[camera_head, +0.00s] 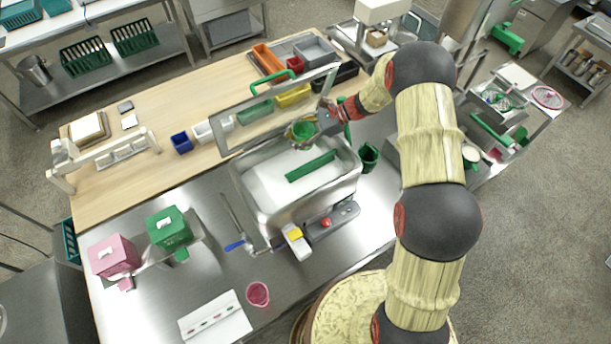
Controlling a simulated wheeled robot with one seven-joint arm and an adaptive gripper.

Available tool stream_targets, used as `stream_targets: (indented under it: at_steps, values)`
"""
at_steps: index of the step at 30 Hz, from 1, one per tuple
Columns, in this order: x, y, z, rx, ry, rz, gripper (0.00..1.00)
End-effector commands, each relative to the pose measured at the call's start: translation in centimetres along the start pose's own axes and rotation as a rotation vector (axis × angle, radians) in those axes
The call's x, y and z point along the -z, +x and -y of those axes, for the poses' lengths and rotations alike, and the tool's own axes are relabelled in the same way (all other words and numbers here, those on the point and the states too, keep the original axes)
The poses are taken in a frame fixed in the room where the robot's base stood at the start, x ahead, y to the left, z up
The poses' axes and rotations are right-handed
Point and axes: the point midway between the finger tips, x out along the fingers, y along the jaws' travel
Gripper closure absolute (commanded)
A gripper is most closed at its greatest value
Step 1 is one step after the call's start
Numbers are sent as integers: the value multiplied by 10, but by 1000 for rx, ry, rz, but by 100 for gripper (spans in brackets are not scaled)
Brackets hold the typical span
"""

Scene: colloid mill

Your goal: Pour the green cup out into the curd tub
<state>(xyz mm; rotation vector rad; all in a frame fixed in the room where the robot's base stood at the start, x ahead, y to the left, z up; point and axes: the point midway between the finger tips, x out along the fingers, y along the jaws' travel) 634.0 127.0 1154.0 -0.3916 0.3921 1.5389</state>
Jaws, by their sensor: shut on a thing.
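My gripper (324,124) is shut on the green cup (303,131) and holds it over the back edge of the curd tub. The cup's open mouth faces up toward the camera; I cannot tell how far it tilts or what is in it. The curd tub (312,219) is a steel rectangular basin with white contents, standing in the middle of the steel table. A green bar (310,166) lies across the white contents. No stream shows between cup and tub.
A raised clear panel with a green handle (267,83) stands behind the tub. Another green container (369,156) stands close on the tub's right. A pink cup (257,294), a blue-handled tool (235,244), and green (168,228) and pink (115,256) boxes are in front and left.

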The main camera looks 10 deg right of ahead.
Motion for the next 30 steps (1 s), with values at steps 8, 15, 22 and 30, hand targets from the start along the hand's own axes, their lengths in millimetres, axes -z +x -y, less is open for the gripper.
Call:
stream_targets:
  at_steps: [8,15,22,30]
  values:
    - [11,6,-4,20,-42,-2,84]
    - [35,20,-11,74,-142,-15,84]
    - [53,31,-21,146,-275,-34,84]
    - [49,30,-33,225,-421,-54,84]
